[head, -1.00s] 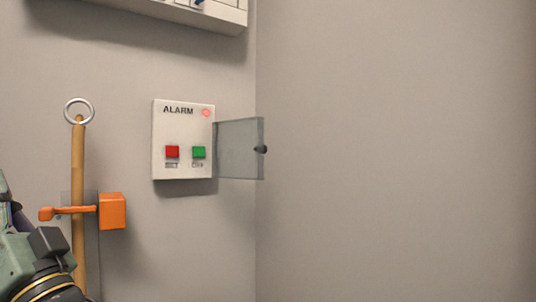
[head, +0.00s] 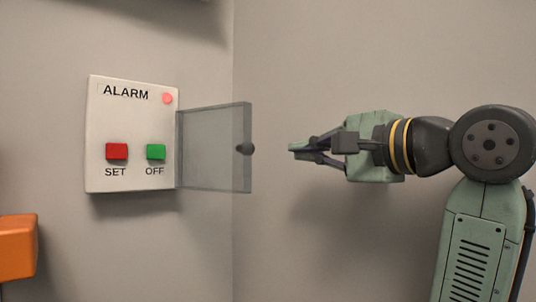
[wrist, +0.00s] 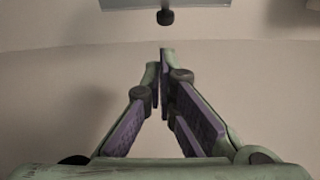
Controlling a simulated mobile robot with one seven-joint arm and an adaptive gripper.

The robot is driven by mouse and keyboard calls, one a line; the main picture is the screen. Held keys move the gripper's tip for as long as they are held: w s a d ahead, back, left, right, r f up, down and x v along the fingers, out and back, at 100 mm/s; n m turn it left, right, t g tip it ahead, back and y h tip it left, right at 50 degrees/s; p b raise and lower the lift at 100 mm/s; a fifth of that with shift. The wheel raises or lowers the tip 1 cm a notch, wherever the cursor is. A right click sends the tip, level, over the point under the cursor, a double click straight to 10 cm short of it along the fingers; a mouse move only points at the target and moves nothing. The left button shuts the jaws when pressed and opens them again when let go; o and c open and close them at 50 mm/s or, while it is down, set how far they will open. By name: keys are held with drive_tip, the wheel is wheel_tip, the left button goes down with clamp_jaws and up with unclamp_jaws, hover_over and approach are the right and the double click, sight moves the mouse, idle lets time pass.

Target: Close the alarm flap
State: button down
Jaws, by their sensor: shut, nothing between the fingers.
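The white alarm box (head: 131,172) is on the wall at the left of the head view. It has a red SET button (head: 117,151), a green OFF button (head: 156,152) and a pink-red light (head: 168,98). The clear grey alarm flap (head: 212,150) stands open, swung out to the right from the box's right edge. Its dark knob (head: 245,149) is near the free edge. My gripper (head: 292,148) is shut and empty, to the right of the knob and apart from it. In the wrist view, the flap (wrist: 190,4) and knob (wrist: 165,17) show at the top, beyond the fingertips (wrist: 163,55).
An orange block (head: 17,247) sticks out from the wall at the lower left. A corner between two walls runs behind the flap. The space between my gripper and the knob is clear.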

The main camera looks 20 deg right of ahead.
drive_tip(key=p+x, duration=0.3)
drive_tip(key=x, duration=0.6)
drive_tip(key=shift+w, duration=0.35)
drive_tip(key=shift+a+f, duration=0.1)
drive_tip(key=shift+a, duration=0.15)
